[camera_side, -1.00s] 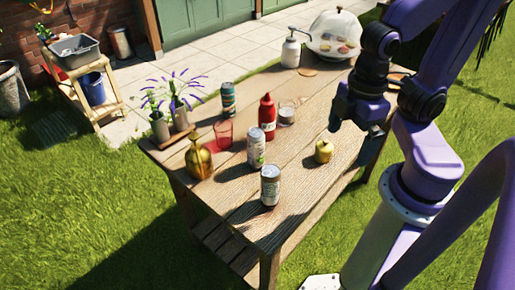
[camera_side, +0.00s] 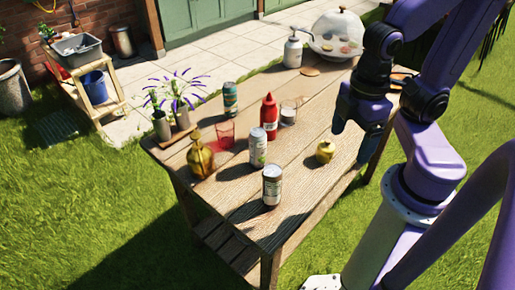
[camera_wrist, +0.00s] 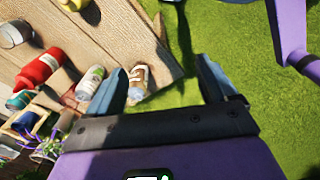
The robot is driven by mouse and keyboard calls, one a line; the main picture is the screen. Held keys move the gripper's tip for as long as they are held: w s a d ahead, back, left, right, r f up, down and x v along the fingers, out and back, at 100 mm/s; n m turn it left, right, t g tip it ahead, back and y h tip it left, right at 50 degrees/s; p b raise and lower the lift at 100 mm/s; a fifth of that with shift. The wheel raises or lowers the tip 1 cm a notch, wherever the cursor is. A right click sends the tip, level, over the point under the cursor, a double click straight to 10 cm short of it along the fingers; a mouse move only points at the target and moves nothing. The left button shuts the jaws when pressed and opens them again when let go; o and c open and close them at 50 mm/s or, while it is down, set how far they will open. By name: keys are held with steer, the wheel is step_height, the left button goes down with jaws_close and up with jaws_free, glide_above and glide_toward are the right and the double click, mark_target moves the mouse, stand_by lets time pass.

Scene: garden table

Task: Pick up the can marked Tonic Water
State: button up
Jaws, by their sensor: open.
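Three cans stand upright on the wooden table. My gripper (camera_side: 354,135) is open and empty, above the right side of the table, to the right of the cans. In the wrist view, the front can (camera_wrist: 138,78) shows beside the left finger, and the whitish can (camera_wrist: 91,82) is left of that finger.
A red bottle (camera_side: 268,117), a red glass (camera_side: 225,135) and an amber bottle (camera_side: 200,160) stand near the cans. A yellow fruit (camera_side: 325,151) lies between the cans and my gripper. Plants (camera_side: 172,115), a pump bottle (camera_side: 292,52) and a clear dome (camera_side: 336,35) are farther back.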

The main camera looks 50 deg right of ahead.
steer(key=m+t, duration=1.1)
glide_toward(265, 141)
steer(key=s+f+x, duration=0.1)
steer(key=x, duration=0.7)
steer(key=shift+w+d+r+t+y, duration=0.1)
steer(key=shift+r+t+y, duration=0.15)
steer(key=shift+t, duration=0.3)
steer(key=shift+d+r+t+y, duration=0.15)
steer(key=shift+t+y, duration=0.1)
steer(key=shift+t, duration=0.3)
steer(key=shift+x, duration=1.05)
steer(key=shift+w+a, duration=0.1)
steer(key=shift+x, duration=2.55)
